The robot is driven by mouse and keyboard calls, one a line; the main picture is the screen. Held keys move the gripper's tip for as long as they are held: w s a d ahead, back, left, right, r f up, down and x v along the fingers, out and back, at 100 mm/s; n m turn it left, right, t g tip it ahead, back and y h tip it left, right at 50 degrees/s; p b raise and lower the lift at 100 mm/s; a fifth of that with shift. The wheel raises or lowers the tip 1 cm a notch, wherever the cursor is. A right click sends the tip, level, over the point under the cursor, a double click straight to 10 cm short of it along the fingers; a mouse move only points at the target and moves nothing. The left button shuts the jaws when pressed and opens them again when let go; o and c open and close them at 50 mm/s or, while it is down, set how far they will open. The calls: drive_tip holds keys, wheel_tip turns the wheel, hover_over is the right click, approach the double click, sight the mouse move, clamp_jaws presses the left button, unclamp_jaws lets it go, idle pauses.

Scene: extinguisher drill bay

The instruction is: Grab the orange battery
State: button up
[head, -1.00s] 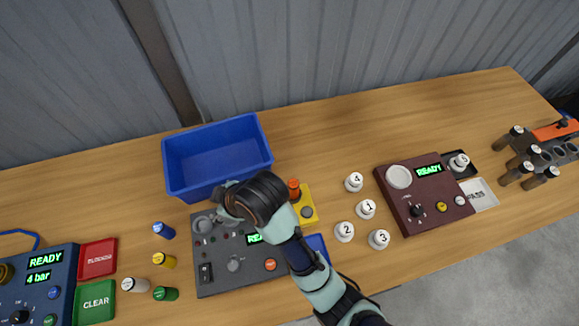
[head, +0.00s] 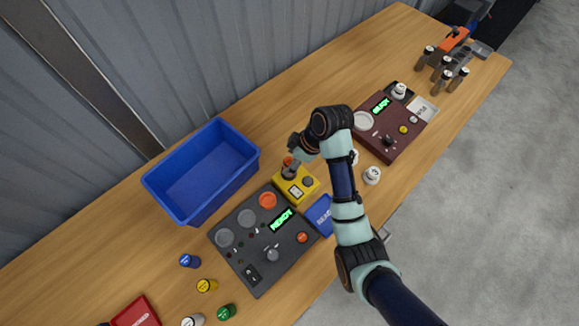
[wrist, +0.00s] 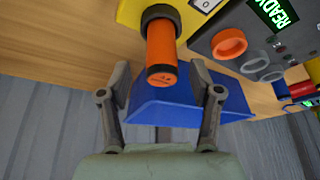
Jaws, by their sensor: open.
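The orange battery (wrist: 162,50) is a cylinder with an orange top, standing in a dark socket on the yellow box (head: 296,188). In the head view its orange top (head: 289,161) shows just beside my gripper, which partly hides it. My gripper (wrist: 160,92) is open in the wrist view, one finger to each side of the battery's top end. The fingertips are near that end, and no contact shows.
A blue bin (head: 205,175) stands left of the yellow box. A dark grey panel (head: 262,245) with a READY display lies in front. A maroon panel (head: 390,128) and white cylinders stand to the right. Loose coloured batteries (head: 207,285) stand at the front left.

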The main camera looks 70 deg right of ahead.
drive_tip(key=b+x, duration=0.1)
drive_tip(key=x, duration=0.3)
drive_tip(key=shift+a+f, duration=0.15)
drive_tip(key=shift+f, duration=0.05)
drive_tip(key=shift+c, duration=0.2)
clamp_jaws()
